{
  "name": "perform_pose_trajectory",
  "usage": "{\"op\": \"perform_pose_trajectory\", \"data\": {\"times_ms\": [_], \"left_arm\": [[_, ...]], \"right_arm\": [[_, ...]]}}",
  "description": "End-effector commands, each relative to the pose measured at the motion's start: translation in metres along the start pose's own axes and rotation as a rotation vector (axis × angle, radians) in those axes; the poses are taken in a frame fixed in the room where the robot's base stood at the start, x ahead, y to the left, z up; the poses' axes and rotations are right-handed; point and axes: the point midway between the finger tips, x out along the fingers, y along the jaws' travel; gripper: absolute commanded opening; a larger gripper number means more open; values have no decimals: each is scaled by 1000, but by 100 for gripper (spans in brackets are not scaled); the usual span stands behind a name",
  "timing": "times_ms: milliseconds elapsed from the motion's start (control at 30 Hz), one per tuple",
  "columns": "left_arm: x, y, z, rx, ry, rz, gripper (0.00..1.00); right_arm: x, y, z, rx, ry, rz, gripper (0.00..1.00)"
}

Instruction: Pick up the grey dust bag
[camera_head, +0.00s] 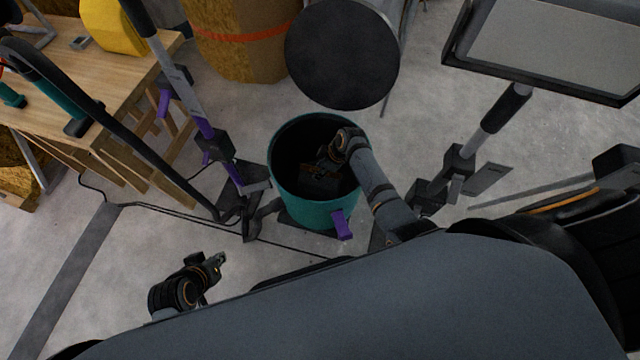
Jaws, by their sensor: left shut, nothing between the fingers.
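I cannot make out a grey dust bag for certain. A teal bin (315,214) with a purple latch stands on the floor at the centre, open at the top. My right arm reaches over its right rim, and my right gripper (318,180) is down inside the bin. The bin's inside is dark, so I cannot tell whether the fingers are open, shut or holding anything. My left gripper (220,262) is shut and empty, low over the floor to the left of the bin and apart from it.
A dark round drum end (342,66) stands just behind the bin. A wooden workbench (100,88) is at the left, with a purple-and-grey stand (212,140) between it and the bin. A framed panel (550,50) on a post is at the upper right. Cables cross the floor at left.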

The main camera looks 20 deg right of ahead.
Motion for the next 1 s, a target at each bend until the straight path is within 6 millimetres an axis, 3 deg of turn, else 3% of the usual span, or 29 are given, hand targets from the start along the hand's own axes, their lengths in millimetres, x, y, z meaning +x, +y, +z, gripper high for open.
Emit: {"op": "perform_pose_trajectory", "data": {"times_ms": [333,567,1000], "left_arm": [[0,0,0,0,0,0,0],[0,0,0,0,-1,0,0],[0,0,0,0,0,0,0]], "right_arm": [[1,0,1,0,0,0,31],[1,0,1,0,0,0,0],[0,1,-1,0,2,2,0]]}}
